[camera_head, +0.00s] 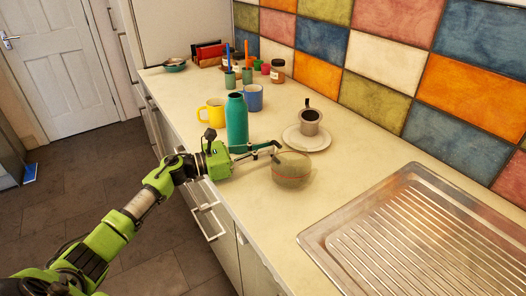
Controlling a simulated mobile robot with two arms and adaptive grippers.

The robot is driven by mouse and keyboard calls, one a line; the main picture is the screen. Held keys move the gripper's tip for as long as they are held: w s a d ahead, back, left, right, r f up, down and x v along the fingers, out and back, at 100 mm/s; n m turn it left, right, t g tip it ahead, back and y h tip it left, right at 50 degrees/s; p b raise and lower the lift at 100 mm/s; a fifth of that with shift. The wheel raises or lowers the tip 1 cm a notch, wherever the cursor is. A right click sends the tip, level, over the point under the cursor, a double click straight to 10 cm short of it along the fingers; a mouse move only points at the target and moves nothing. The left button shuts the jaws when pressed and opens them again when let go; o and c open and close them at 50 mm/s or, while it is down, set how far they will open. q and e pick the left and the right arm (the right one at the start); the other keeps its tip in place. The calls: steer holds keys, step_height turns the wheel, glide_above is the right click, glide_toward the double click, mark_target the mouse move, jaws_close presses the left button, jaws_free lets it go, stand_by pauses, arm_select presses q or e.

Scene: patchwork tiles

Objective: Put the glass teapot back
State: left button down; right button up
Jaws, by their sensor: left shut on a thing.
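The glass teapot (292,172) is a see-through, greenish round vessel over the counter's front part, right of the teal bottle. My left gripper (274,151) comes in from the left and is shut on the teapot at its upper left side. The teapot looks upright. I cannot tell whether its base touches the counter or is slightly above it. My right gripper is not in view.
A teal bottle (237,120) stands close behind my left gripper. A white plate (306,139) with a metal cup (310,122) lies behind the teapot. A yellow mug (212,114), a blue mug (254,97) and jars stand farther back. The metal sink drainer (420,235) is at right.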

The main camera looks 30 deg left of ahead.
arm_select(q)
steer(key=shift+r, duration=0.2)
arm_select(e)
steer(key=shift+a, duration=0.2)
arm_select(q)
steer(key=shift+f, duration=0.2)
steer(key=c, duration=2.1)
jaws_free()
steer(key=shift+c, duration=0.2)
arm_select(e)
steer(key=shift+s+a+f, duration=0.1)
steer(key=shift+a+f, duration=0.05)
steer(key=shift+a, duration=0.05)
arm_select(q)
steer(key=shift+s, duration=0.1)
steer(key=shift+r, duration=0.15)
steer(key=shift+s+a, duration=0.15)
steer(key=shift+a, duration=0.1)
steer(key=b+v, duration=0.1)
steer(key=v, duration=0.2)
steer(key=b+v, duration=0.1)
steer(key=v, duration=0.2)
steer(key=shift+f, duration=0.2)
steer(key=shift+s+a+r, duration=0.2)
steer(key=shift+s+a, duration=0.1)
steer(key=shift+s, duration=0.1)
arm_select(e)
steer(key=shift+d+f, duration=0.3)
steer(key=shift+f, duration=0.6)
